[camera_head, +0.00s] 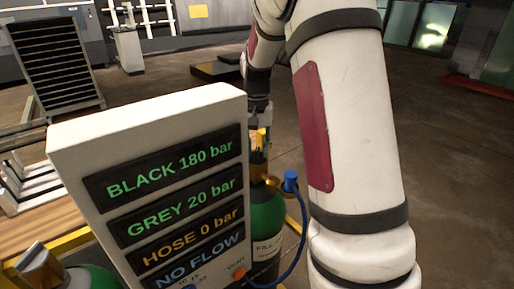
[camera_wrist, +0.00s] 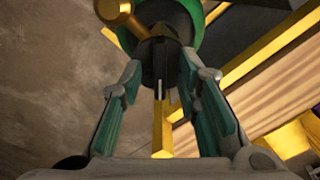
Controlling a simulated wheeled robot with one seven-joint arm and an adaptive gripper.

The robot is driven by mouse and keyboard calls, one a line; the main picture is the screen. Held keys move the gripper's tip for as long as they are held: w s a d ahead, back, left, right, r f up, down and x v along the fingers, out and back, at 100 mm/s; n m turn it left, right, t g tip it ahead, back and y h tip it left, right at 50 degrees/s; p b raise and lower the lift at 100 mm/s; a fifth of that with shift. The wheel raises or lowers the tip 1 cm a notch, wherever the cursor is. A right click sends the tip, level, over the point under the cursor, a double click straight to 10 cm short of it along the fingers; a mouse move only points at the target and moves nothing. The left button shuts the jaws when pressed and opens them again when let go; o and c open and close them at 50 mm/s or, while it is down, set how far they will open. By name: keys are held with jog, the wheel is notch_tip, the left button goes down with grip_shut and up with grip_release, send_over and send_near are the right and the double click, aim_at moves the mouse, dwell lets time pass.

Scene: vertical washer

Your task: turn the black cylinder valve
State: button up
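A cylinder with a green shoulder (camera_head: 267,213) and a dark body stands just right of the display panel. Its brass valve (camera_head: 258,143) is on top, partly hidden behind the panel's edge. My gripper (camera_head: 259,122) points down at this valve. In the wrist view my gripper (camera_wrist: 160,62) has its two teal-padded fingers apart, on either side of a dark valve part (camera_wrist: 158,62). A brass fitting (camera_wrist: 122,16) and the green shoulder (camera_wrist: 201,12) show beyond. I cannot tell whether the fingers touch the valve.
The white panel (camera_head: 150,122) reads BLACK 180 bar, GREY 20 bar, HOSE 0 bar, NO FLOW. A blue hose (camera_head: 304,225) with a blue knob (camera_head: 290,178) runs beside the cylinder. Another green cylinder (camera_head: 95,277) with a grey-topped valve (camera_head: 40,268) is at lower left.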

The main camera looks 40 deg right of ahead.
grip_shut()
jog(key=shift+m, duration=0.3)
jog(key=m, duration=0.2)
jog(key=shift+m, duration=0.4)
jog(key=m, duration=0.3)
jog(key=shift+m, duration=0.4)
jog(key=m, duration=0.5)
jog(key=m+p, duration=0.1)
jog(key=m, duration=0.4)
jog(key=shift+m, duration=0.4)
